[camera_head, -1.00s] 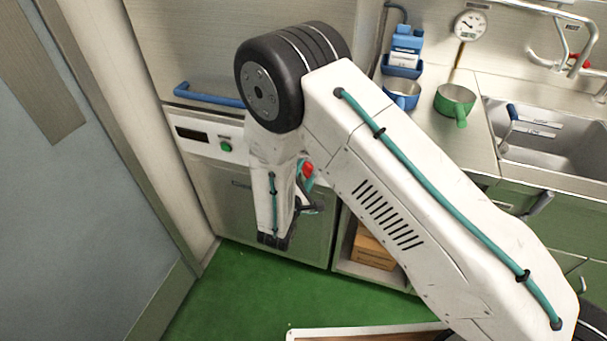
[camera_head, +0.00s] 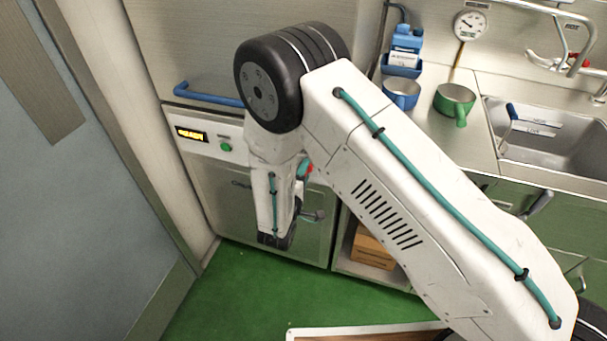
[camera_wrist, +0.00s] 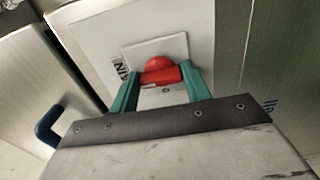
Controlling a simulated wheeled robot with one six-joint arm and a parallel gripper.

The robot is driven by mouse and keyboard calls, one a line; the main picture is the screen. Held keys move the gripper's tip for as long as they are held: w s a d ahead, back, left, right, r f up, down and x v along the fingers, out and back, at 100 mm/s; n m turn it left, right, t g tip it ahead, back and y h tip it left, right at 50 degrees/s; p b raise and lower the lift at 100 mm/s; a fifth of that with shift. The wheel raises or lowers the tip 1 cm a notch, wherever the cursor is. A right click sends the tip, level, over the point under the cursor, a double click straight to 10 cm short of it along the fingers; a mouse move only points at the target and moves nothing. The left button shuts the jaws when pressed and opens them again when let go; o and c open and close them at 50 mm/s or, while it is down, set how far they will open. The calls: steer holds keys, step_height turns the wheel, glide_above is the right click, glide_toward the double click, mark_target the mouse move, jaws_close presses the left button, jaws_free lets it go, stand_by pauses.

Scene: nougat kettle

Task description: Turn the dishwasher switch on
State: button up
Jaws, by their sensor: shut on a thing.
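The dishwasher (camera_head: 225,195) stands at the left of the head view, with a white control panel, a green button (camera_head: 225,148) and a display (camera_head: 191,134) lit yellow. The red switch (camera_wrist: 160,70) sits on a square pale plate (camera_wrist: 168,50) in the wrist view. My gripper (camera_wrist: 160,86) has its two green fingers on either side of the red switch, shut on it. In the head view the switch (camera_head: 308,168) is mostly hidden behind my arm. Lettering beside the plate is partly covered by a finger.
A blue handle bar (camera_head: 208,94) runs above the panel; it also shows in the wrist view (camera_wrist: 47,127). A counter with a blue pot (camera_head: 401,94), a green pot (camera_head: 454,101) and a sink (camera_head: 545,140) is at the right. Green floor lies below.

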steer(key=shift+c, duration=0.2)
steer(key=o, duration=1)
steer(key=shift+s, duration=0.1)
steer(key=v, duration=0.7)
steer(key=shift+s, duration=0.3)
steer(key=shift+a, duration=0.1)
